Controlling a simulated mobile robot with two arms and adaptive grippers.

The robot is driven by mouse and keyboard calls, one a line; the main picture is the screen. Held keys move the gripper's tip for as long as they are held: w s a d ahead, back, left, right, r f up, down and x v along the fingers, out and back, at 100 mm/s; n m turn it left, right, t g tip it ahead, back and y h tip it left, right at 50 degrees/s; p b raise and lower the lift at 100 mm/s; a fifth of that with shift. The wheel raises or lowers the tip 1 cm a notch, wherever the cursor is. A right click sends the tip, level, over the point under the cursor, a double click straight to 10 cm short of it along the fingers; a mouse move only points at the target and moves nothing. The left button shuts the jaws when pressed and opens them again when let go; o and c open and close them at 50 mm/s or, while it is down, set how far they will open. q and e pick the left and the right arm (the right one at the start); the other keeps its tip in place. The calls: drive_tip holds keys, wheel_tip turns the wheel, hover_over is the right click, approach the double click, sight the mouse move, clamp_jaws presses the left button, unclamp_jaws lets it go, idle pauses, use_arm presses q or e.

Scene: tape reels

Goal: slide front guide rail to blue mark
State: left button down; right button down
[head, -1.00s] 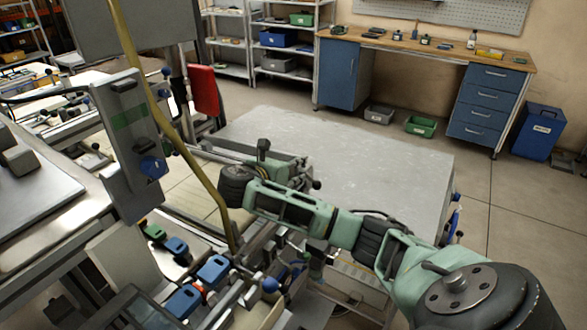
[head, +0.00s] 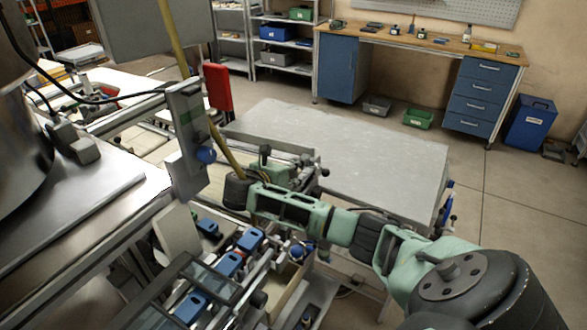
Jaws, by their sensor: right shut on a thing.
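My right arm comes in from the lower right, and its right gripper (head: 240,206) is at the far end, beside the grey post and above the machine's metal bars. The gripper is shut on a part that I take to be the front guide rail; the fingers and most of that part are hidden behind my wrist. The blue mark cannot be made out for certain. Blue clamp-like blocks (head: 250,240) sit in a row on the machine, below and around the wrist. My left gripper is not in view.
A yellow hose (head: 172,35) hangs down close to my wrist. The grey post (head: 186,135) with a blue knob stands just left. A grey-topped table (head: 350,150) lies behind the arm. A workbench (head: 415,45) stands at the back, with open floor at right.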

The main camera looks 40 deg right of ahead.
drive_tip(key=shift+w+a+r, duration=0.1)
drive_tip(key=shift+w+a, duration=0.05)
drive_tip(key=c, duration=1.9)
unclamp_jaws()
drive_tip(key=shift+c, duration=0.2)
drive_tip(key=shift+o, duration=1)
drive_tip(key=shift+w, duration=0.1)
drive_tip(key=shift+o, duration=0.5)
drive_tip(key=shift+r, duration=0.1)
wheel_tip(320, 180, up, 10)
drive_tip(key=shift+f, duration=0.2)
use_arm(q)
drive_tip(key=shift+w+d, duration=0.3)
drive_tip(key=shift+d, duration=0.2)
